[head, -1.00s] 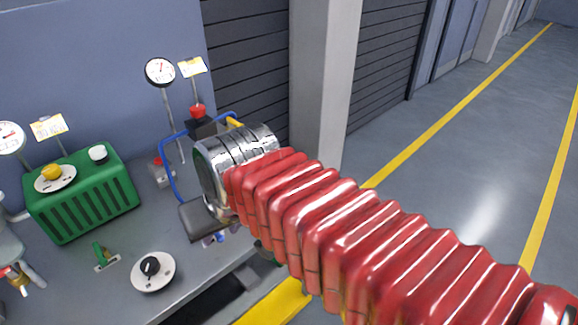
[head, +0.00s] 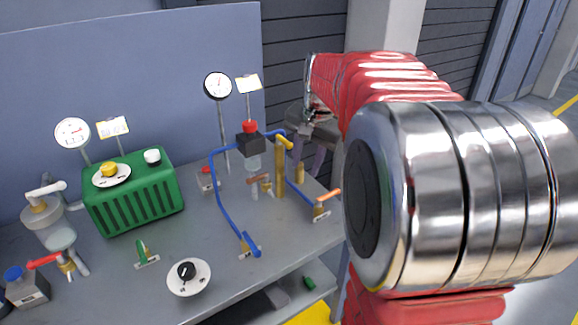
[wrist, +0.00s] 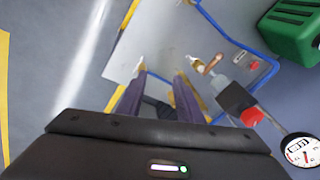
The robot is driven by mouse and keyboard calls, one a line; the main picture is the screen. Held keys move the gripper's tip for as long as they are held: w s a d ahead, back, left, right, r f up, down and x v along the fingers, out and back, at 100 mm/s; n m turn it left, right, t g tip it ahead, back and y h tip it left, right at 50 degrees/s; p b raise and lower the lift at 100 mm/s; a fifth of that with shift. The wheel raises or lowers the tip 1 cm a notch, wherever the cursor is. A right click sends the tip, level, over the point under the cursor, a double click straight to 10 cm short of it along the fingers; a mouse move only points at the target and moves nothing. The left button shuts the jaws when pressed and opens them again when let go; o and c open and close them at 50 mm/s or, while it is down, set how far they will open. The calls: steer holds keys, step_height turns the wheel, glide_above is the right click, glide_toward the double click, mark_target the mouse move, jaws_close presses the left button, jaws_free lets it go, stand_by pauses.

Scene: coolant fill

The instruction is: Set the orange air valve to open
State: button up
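The orange air valve (head: 327,196) stands near the right front edge of the bench in the head view. Its orange lever slants up to the right above a small brass body and a label plate. I cannot make it out surely in the wrist view. My gripper (head: 307,168) is above and slightly behind the valve, pointing down, apart from it. In the wrist view my gripper (wrist: 160,76) shows two purple fingers spread with a gap between them and nothing held.
A yellow post (head: 280,168) with a blue hose (head: 214,182) stands just left of my gripper. A copper-handled valve (head: 260,178) and a red-capped bottle (head: 251,145) are nearby. A green box (head: 140,200) and black dial (head: 188,275) are farther left.

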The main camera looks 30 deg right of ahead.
mark_target(333, 192)
steer(key=w+d+f+m, duration=0.1)
steer(key=d+f+m, duration=0.1)
steer(key=d, duration=0.5)
steer(key=w+d+f+m, duration=0.1)
steer(key=d+f+m, duration=0.2)
steer(key=d, duration=0.5)
steer(key=shift+w+d+f+g, duration=0.2)
steer(key=shift+f+g, duration=0.1)
steer(key=shift+g, duration=0.1)
steer(key=shift+a, duration=0.1)
steer(key=w+f, duration=0.1)
steer(key=f, duration=0.8)
steer(key=w+f, duration=0.1)
steer(key=f, duration=0.3)
steer(key=shift+w+f, duration=0.3)
steer(key=shift+w, duration=0.05)
steer(key=shift+c, duration=0.5)
jaws_close()
